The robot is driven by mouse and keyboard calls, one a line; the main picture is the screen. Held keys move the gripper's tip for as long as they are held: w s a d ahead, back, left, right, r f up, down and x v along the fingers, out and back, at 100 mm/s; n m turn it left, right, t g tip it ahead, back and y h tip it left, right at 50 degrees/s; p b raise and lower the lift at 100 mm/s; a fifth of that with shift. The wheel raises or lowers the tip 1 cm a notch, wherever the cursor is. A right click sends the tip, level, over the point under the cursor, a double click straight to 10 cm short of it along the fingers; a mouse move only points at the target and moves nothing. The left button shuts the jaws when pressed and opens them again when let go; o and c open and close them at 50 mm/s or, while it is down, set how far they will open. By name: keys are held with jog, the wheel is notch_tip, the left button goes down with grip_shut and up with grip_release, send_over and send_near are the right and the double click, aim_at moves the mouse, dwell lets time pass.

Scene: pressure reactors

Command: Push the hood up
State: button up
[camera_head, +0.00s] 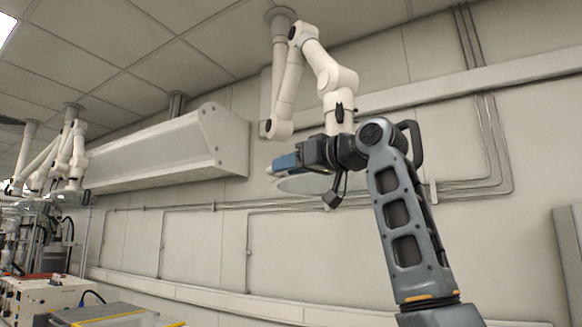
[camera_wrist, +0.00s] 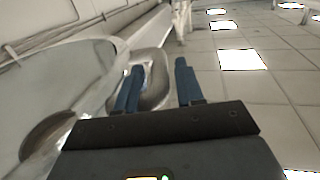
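The hood (camera_head: 308,185) is a pale, see-through, shallow dish at the lower end of a white jointed extraction arm (camera_head: 338,82) hanging from the ceiling. My gripper (camera_head: 272,168) has blue fingers and points left, close to the hood and overlapping it in the head view. My dark wrist hides part of the joint above the hood. In the wrist view, the blue fingers (camera_wrist: 159,64) stand apart with no object clearly clamped between them. A grey, rounded loop-shaped part (camera_wrist: 158,98) shows behind and between the fingers. I cannot tell whether they touch it.
A large white wall-mounted canopy (camera_head: 165,152) is left of the hood. More white extraction arms (camera_head: 70,155) hang at far left, above lab equipment (camera_head: 45,297). Pipes (camera_head: 497,150) run along the wall behind my arm.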

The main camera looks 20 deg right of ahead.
jog(key=shift+o, duration=0.6)
jog(key=shift+s+d, duration=0.15)
jog(key=shift+s, duration=0.1)
jog(key=b+v, duration=0.2)
jog(key=v, duration=0.5)
jog(key=shift+b, duration=0.35)
jog(key=shift+s, duration=0.1)
